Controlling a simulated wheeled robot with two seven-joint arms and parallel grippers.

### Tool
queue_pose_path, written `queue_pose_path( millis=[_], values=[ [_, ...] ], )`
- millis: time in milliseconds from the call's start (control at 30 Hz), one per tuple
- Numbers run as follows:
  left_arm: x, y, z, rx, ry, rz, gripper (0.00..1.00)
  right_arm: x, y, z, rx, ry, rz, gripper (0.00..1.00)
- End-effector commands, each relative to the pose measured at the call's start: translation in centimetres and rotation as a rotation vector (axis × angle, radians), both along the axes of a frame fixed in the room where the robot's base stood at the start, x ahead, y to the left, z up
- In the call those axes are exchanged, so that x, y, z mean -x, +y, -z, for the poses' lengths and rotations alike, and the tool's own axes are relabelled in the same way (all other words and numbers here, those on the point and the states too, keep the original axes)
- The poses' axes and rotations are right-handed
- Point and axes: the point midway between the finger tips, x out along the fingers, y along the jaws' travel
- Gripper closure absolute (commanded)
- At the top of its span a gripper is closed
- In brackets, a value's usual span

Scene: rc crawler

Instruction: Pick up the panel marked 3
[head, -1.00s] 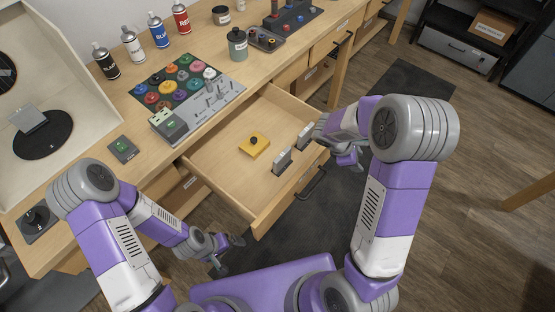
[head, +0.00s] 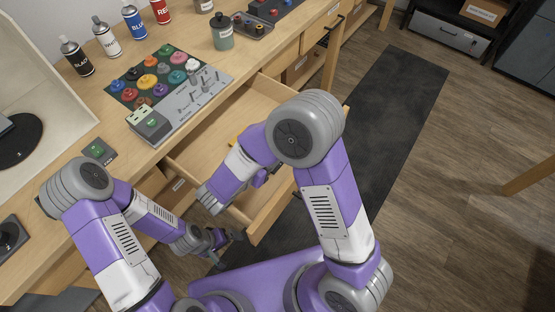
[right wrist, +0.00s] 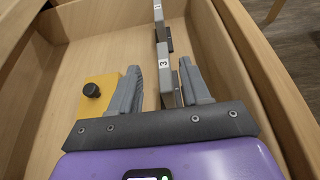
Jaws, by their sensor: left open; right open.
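The panel marked 3 (right wrist: 168,80) stands on edge in the open drawer in the right wrist view. It is a thin grey plate with a white label. My right gripper (right wrist: 160,66) is open, with one finger on either side of the panel, which appears closer to the right finger. I cannot tell whether they touch. A second panel (right wrist: 159,22), its label hard to read, stands just beyond it. In the head view my right arm hides the panels and my right gripper. My left gripper (head: 222,246) is open and empty, low outside the drawer.
The drawer (head: 268,218) also holds a yellow block with a black knob (right wrist: 92,91), left of the gripper. The drawer's right wall (right wrist: 232,60) runs close beside the right finger. Spray cans (head: 77,57) and a board of colored knobs (head: 150,75) occupy the bench above.

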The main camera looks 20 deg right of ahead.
Motion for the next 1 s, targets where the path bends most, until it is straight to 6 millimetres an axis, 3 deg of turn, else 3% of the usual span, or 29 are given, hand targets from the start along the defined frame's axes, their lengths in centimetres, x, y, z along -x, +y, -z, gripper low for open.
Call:
queue_pose_path(
  millis=[300,600,900,1000],
  values=[
    [0.0,0.0,1.7,0.000,0.000,0.000,0.00,-2.1,-3.5,2.0,-0.001,0.000,0.004,0.53],
    [0.0,0.0,1.7,0.000,0.000,0.000,0.00,-2.3,-3.7,2.0,0.000,0.000,0.002,0.55],
    [0.0,0.0,1.7,0.000,0.000,0.000,0.00,-2.3,-3.7,2.0,-0.001,0.000,0.002,1.00],
    [0.0,0.0,1.7,0.000,0.000,0.000,0.00,-2.3,-3.7,2.0,-0.001,0.000,0.002,1.00]
  ],
)
